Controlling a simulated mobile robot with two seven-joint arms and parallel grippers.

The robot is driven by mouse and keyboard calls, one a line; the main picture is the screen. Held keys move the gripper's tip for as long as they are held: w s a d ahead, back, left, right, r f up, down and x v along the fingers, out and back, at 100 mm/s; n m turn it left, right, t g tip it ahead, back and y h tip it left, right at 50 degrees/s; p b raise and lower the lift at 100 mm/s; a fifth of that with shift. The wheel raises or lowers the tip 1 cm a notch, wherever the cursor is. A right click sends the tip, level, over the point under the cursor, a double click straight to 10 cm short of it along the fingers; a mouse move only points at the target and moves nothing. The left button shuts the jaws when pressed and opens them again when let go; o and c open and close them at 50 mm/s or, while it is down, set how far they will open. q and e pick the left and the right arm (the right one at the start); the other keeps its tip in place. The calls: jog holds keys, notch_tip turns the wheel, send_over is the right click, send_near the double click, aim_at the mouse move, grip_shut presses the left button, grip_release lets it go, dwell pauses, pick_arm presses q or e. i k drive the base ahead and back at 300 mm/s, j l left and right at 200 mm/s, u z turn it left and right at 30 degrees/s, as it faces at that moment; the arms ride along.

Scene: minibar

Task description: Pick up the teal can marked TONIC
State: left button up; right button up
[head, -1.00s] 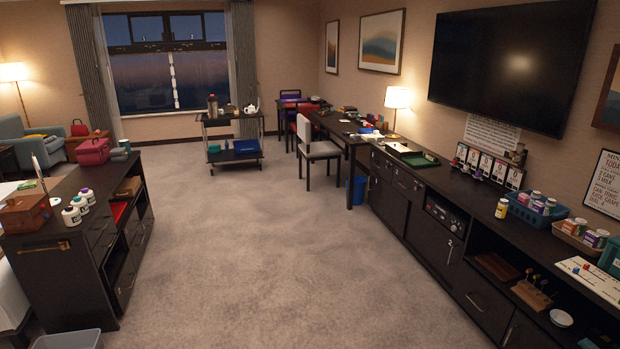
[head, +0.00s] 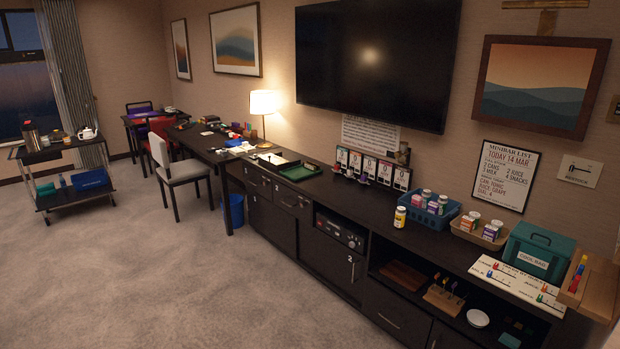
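I cannot make out a teal can marked TONIC in the head view. A yellow can or bottle with a white top (head: 400,217) stands upright on the long dark cabinet (head: 345,208), left of a blue basket (head: 428,218). The basket holds several small containers with white and purple parts, too small to read. A tan tray (head: 480,238) to its right holds several more. Neither of my grippers is in view.
A teal cool bag (head: 535,252) stands at the cabinet's right end, behind a white board with coloured pegs (head: 518,283). A minibar list (head: 503,176) hangs above. The carpet (head: 190,265) in front is clear. A trolley (head: 65,180) stands at left.

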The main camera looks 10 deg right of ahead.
aim_at(426, 194)
jog(key=i+l+z, duration=0.15)
jog(key=i+z, duration=0.15)
jog(key=i, duration=0.45)
jog(key=i+z, duration=0.25)
jog(key=i, duration=0.5)
jog(key=i+l+u, duration=0.3)
jog(key=i, duration=0.25)
jog(key=i+l+u, duration=0.3)
jog(key=i+l, duration=0.45)
jog(key=i+l+u, duration=0.1)
jog(key=i+l, duration=0.15)
jog(key=l, duration=0.2)
